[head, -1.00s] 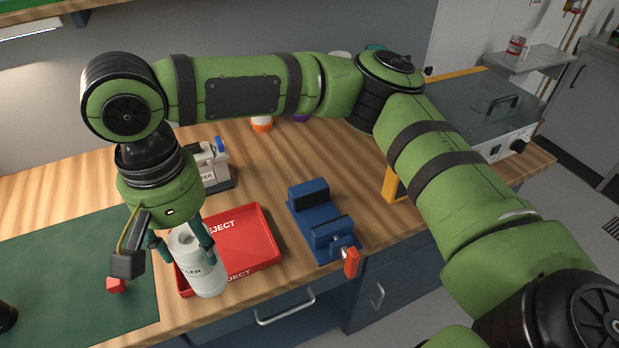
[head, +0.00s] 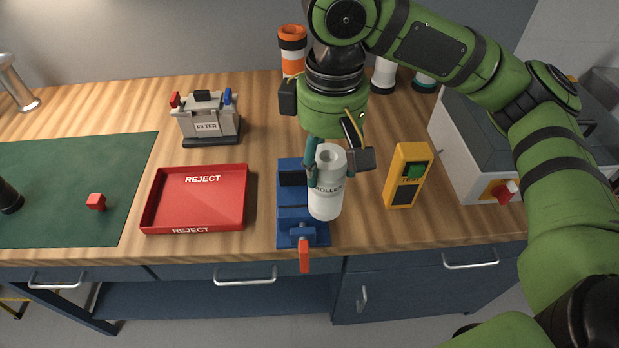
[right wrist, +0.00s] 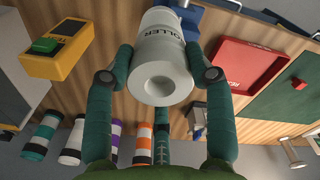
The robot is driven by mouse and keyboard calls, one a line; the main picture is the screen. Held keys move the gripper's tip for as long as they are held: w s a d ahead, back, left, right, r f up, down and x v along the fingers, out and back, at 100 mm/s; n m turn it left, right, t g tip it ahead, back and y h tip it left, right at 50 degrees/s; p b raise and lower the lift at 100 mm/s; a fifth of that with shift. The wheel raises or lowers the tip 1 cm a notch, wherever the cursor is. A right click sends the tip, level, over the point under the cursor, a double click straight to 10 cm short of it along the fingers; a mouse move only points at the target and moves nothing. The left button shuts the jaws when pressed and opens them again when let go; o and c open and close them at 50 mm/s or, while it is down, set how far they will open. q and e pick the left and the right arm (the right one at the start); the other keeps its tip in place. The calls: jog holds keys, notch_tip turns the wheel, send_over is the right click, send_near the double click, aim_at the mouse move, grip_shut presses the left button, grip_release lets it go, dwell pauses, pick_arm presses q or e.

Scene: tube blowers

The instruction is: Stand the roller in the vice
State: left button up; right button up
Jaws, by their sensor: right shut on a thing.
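The white roller (head: 326,190), a cylinder with a hole in its top and dark lettering, is held upright by my right gripper (head: 328,158). It also shows between the two teal fingers in the right wrist view (right wrist: 160,72), where the right gripper (right wrist: 158,68) is shut on it. The blue vice (head: 290,212) with its red handle (head: 304,254) sits at the bench's front edge. The roller is in front of the vice's right side in the head view and hides part of it. I cannot tell how high above the jaws it is. My left gripper is not in view.
The red REJECT tray (head: 245,200) lies left of the vice. A yellow tester (head: 408,175) stands to the right, with a grey box (head: 470,150) beyond it.

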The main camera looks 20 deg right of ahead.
jog(key=w+a+f+p, duration=0.1)
jog(key=w+f+p, duration=0.2)
jog(key=w+f, duration=0.7)
jog(key=shift+a+f, duration=0.1)
jog(key=shift+a, duration=0.05)
jog(key=o, duration=1.4)
